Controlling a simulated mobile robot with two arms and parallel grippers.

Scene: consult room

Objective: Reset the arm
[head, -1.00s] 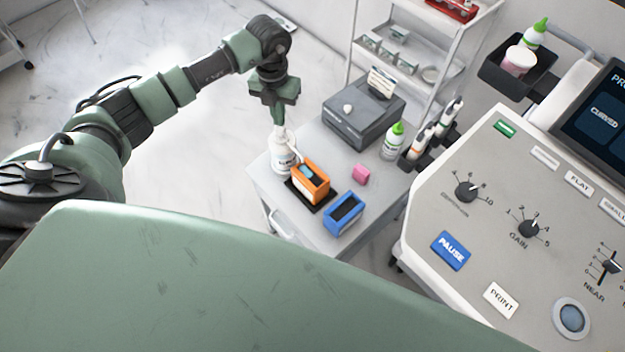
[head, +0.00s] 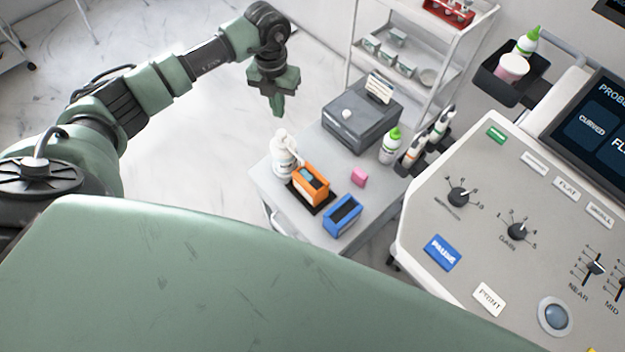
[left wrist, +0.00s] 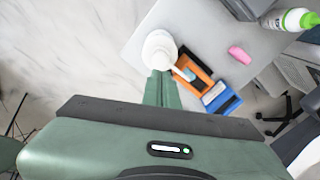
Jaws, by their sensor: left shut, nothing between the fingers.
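My left gripper (head: 280,108) is shut and empty in the head view, in the air at the end of the green and black left arm. It is above and behind a white pump bottle (head: 283,155) on the small grey cart (head: 265,180). In the left wrist view the closed green fingers (left wrist: 160,90) point toward the white bottle (left wrist: 159,48); I cannot judge the gap there. An orange box (head: 311,186) and a blue box (head: 343,215) stand beside the bottle. My right gripper is not in view.
A pink block (head: 358,177), a grey device (head: 362,112) and a green-capped bottle (head: 390,147) are on the cart. A white shelf rack (head: 425,60) stands behind. The ultrasound console (head: 480,270) fills the right. Open floor (head: 190,150) lies left of the cart.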

